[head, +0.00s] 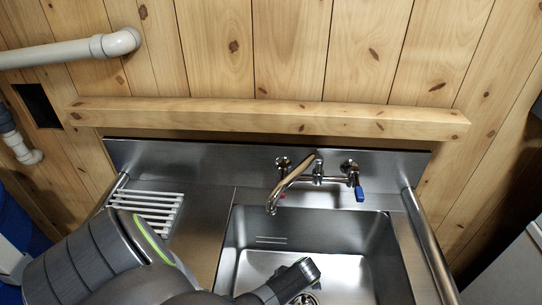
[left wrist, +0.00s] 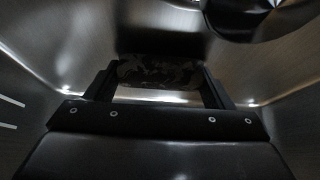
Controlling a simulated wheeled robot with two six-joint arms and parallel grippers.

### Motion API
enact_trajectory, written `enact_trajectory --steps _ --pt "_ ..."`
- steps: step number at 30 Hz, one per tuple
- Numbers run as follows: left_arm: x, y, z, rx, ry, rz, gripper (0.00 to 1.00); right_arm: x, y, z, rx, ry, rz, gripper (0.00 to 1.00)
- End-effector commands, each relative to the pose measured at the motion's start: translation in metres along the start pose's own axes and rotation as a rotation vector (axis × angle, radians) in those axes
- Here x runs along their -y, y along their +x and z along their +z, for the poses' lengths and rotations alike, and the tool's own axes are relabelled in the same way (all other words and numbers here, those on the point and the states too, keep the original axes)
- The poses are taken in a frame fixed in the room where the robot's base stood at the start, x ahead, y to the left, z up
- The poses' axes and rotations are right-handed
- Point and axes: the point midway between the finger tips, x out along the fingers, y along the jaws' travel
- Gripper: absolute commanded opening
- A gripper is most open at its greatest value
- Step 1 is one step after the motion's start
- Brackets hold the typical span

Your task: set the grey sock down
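My left arm reaches down into the steel sink (head: 340,272) in the head view, and its gripper is hidden there. In the left wrist view my left gripper (left wrist: 161,78) has its two fingers apart, with a dark, crumpled, mottled thing filling the gap between their tips. It looks like the grey sock (left wrist: 160,73), though the view is too dark to show its colour well. The fingers meet it at both ends. Whether it touches the sink floor I cannot tell. My right gripper is in neither view.
A chrome tap (head: 293,184) with a blue-marked handle hangs over the back of the sink. A white slatted rack (head: 148,208) lies on the steel drainboard (head: 205,215) at left. The drain (head: 306,298) shows at the bottom edge. A wooden ledge (head: 265,117) runs behind.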

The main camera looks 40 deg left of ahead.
Motion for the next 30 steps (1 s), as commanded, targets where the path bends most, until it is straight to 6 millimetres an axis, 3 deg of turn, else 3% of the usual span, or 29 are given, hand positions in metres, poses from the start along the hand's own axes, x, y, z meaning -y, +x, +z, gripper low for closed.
enact_trajectory --steps 4,16,30 --pt "0.000 0.000 0.000 0.000 0.000 0.000 0.94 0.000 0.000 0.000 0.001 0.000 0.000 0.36" --pt "0.000 -0.008 -0.002 0.001 0.000 0.000 0.94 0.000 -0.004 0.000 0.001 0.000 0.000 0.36" --pt "0.000 -0.099 -0.001 0.003 0.000 0.001 0.94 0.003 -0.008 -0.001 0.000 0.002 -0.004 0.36"
